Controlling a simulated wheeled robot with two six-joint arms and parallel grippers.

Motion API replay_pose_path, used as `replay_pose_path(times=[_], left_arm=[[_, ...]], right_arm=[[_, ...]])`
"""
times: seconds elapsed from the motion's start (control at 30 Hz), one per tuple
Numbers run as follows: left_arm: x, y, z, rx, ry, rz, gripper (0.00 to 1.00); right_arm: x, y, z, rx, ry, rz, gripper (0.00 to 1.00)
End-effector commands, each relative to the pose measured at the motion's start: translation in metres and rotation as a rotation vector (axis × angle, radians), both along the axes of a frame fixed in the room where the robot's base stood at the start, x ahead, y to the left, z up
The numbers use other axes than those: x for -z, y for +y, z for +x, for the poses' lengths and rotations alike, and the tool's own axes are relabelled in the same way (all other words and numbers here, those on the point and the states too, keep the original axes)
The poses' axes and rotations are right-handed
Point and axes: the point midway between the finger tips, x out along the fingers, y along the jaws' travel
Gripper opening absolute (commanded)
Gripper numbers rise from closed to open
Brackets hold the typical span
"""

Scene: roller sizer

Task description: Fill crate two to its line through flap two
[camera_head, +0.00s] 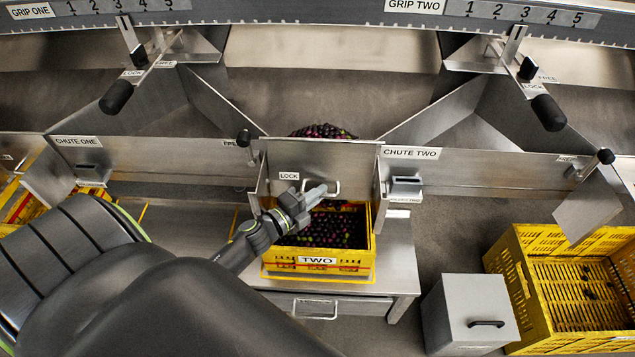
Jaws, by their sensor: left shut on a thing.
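Crate two (350,269) is a yellow crate with a "TWO" label on its front. It stands on a grey bench under chute two, and dark purple fruit (340,228) with some green lies inside. Flap two (350,163) is a metal plate at the chute mouth with a pale handle (336,187). More dark fruit (322,131) is heaped behind the flap. My left gripper (316,194) is shut on the flap handle, above the crate's left part, and partly hides it. My right gripper is not in view.
A "LOCK" label (289,176) is by the flap's left side, and a black-knobbed lever (244,138) stands left of it. A grey lidded box (468,312) and a yellow crate (540,340) stand to the right. My left arm covers the lower left.

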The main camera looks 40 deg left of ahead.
Motion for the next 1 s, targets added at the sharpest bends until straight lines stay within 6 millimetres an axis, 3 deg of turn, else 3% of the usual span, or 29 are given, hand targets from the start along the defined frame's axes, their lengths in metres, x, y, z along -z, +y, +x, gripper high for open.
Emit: replay_pose_path(times=[0.47,0.5,0.63,1.0], left_arm=[[-0.0033,-0.0019,-0.0024,0.003,-0.004,0.004,0.0],[-0.0033,-0.0019,-0.0025,0.003,-0.004,0.004,0.16],[-0.0029,-0.0018,-0.0025,0.002,-0.004,0.003,0.33],[-0.0024,-0.0017,-0.0024,0.001,-0.002,0.001,0.33]], right_arm=[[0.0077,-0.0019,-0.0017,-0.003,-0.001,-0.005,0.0],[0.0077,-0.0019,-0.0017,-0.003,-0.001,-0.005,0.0],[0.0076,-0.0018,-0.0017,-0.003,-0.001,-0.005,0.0],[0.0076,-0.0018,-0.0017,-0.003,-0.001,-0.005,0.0]])
